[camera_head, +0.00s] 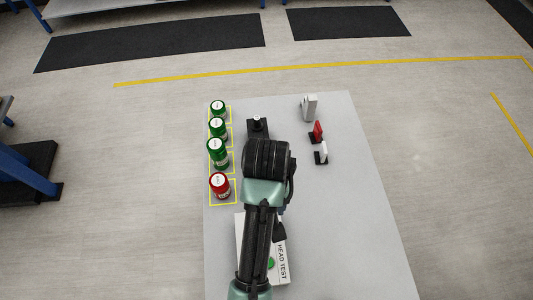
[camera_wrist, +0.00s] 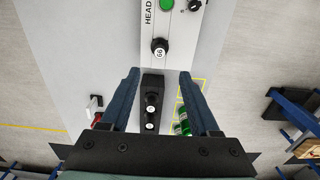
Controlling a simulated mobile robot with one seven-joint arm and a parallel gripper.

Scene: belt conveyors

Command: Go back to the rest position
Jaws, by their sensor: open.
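My gripper (camera_wrist: 159,73) is open, its two dark blue fingers spread apart with nothing held between them. In the wrist view, a black holder block (camera_wrist: 153,82) lies below and between the fingers, with two dark round pieces with white tops on it. The block also shows in the head view (camera_head: 250,134), partly hidden by my arm. A dark piece with a numbered white top (camera_wrist: 160,50) sits at the end of the white HEAD TEST box (camera_wrist: 180,45), beyond the fingertips. My arm covers part of that box in the head view (camera_head: 282,246).
A grey-white block (camera_head: 310,107), a red switch-like piece (camera_head: 317,131) and a white one (camera_head: 321,155) stand at right. The table's (camera_head: 355,230) right front is clear.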

